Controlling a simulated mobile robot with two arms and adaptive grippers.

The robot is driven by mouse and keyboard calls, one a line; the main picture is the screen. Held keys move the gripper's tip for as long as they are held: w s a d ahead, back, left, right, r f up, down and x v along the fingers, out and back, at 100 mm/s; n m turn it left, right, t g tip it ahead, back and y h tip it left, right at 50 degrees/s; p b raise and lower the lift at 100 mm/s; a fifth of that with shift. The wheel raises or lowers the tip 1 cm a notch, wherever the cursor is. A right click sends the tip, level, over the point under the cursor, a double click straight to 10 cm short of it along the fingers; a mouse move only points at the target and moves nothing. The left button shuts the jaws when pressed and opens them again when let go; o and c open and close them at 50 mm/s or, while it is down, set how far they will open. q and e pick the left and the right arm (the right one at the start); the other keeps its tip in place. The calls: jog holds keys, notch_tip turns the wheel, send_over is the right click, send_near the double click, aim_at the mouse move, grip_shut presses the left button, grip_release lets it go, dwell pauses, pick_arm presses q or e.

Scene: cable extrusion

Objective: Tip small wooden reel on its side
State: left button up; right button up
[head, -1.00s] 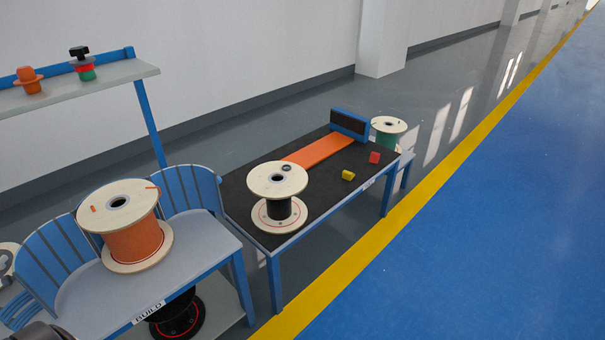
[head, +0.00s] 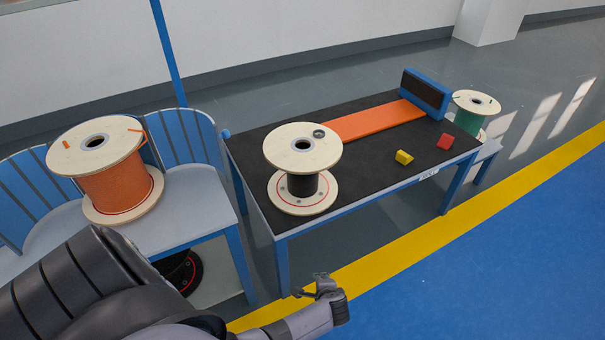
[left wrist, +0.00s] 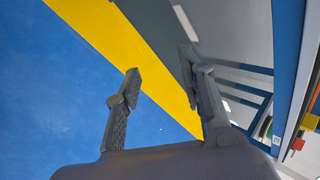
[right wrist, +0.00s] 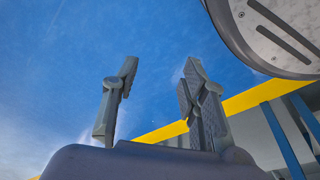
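A wooden reel (head: 303,150) wound with black cable stands upright on one flange near the front left corner of the black-topped table (head: 372,160). It is smaller than the orange-wound reel. My left gripper (head: 328,288) is in front of the table, below the reel in the head view and apart from it. In the left wrist view the left gripper (left wrist: 160,70) is open and empty. In the right wrist view my right gripper (right wrist: 160,72) is open and empty, over blue floor. The right gripper does not show in the head view.
An orange strip (head: 375,119) runs behind the reel to a blue-framed block (head: 427,92). A yellow piece (head: 404,157) and a red piece (head: 445,141) lie on the table. A larger orange-wound reel (head: 118,182) stands left, a green-wound reel (head: 469,122) far right. Blue floor (head: 500,270) is clear.

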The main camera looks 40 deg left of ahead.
pick_arm(q)
jog(key=w+a+r+t+y+b, duration=0.2)
jog(key=w+r+y+b, duration=0.2)
jog(key=w+r, duration=0.55)
jog(key=n+y+b, duration=0.5)
jog(key=y+b, duration=0.2)
send_near(320, 165)
pick_arm(e)
notch_tip(320, 165, up, 13)
jog(key=w+t, duration=0.1)
jog(key=w, duration=0.1)
pick_arm(q)
jog(key=shift+g, duration=0.3)
jog(key=b+x, duration=0.1)
jog(key=x, duration=0.7)
jog(key=shift+w+a+f, duration=0.2)
jog(key=shift+w+a, duration=0.05)
jog(key=shift+a, duration=0.05)
jog(key=shift+x, duration=0.8)
pick_arm(e)
jog(key=w+a+r+t, duration=0.1)
jog(key=w+t, duration=0.1)
jog(key=w, duration=0.2)
jog(key=w+a+r+t+y, duration=0.1)
jog(key=w+r+t, duration=0.1)
jog(key=w+t, duration=0.1)
jog(key=shift+w+a+r, duration=0.2)
jog(key=shift+w+a, duration=0.2)
jog(key=shift+w, duration=0.35)
